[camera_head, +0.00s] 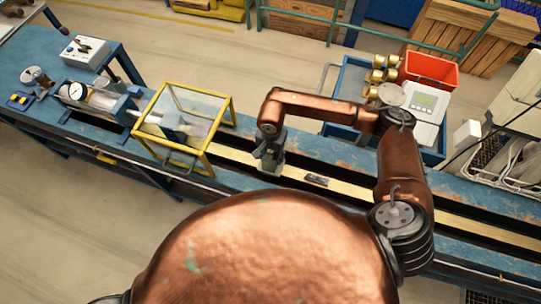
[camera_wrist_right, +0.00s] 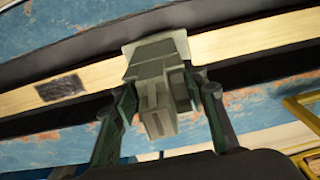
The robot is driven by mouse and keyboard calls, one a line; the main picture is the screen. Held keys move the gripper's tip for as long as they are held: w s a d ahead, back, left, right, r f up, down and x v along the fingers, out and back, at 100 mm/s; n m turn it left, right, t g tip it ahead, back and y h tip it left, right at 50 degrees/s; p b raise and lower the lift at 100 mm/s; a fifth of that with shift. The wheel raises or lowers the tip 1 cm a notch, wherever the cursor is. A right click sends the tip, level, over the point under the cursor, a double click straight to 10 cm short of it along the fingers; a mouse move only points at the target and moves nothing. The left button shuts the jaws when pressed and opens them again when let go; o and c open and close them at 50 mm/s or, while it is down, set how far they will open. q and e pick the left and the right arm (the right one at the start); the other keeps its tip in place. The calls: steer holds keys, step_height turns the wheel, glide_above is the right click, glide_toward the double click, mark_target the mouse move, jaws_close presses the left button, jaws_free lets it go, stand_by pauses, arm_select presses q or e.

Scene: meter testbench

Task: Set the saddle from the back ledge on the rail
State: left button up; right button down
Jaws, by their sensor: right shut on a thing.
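My right gripper (camera_head: 268,160) is over the pale rail (camera_head: 350,188) on the blue bench, to the right of the yellow-framed box. In the right wrist view its two fingers (camera_wrist_right: 162,112) are shut on the saddle (camera_wrist_right: 155,75), a grey-green stepped block with a paler plate at its far end. The saddle is in front of the pale rail (camera_wrist_right: 230,42) in that view. I cannot tell whether it touches the rail or hangs just above it. In the head view the gripper mostly hides the saddle. My left gripper is not in view.
A dark plate (camera_head: 316,180) lies on the rail to the right of my gripper. The yellow-framed clear box (camera_head: 184,122) straddles the bench to the left. A blue cart (camera_head: 352,82) with brass fittings and a red bin (camera_head: 430,70) stand behind. The rail's right stretch is clear.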

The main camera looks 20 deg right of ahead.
steer(key=c, duration=1.1)
jaws_free()
steer(key=shift+s+r+p, duration=0.1)
steer(key=shift+r+p, duration=1.65)
steer(key=shift+r, duration=4.6)
steer(key=shift+a, duration=0.1)
